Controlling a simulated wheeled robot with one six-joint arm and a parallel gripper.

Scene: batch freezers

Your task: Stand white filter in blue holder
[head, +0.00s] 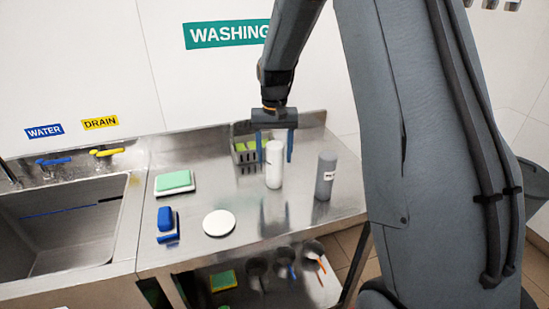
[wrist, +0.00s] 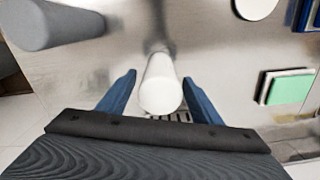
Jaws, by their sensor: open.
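The white filter (head: 274,166) is a white cylinder standing upright on the steel counter; in the wrist view (wrist: 160,85) I look down on its round top. My gripper (head: 275,159) is open with its blue fingers pointing down, one on each side of the filter. The wrist view (wrist: 158,82) shows a gap between the filter and each finger. A blue item (head: 166,219) lies at the left front of the counter, possibly the blue holder; its shape is too small to tell.
A grey cylinder (head: 325,177) stands right of the filter. A grey basket (head: 244,158) with green things is behind it. A white disc (head: 219,223) and a green pad (head: 174,180) lie left, beside the sink (head: 70,235). Several cups stand on the lower shelf.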

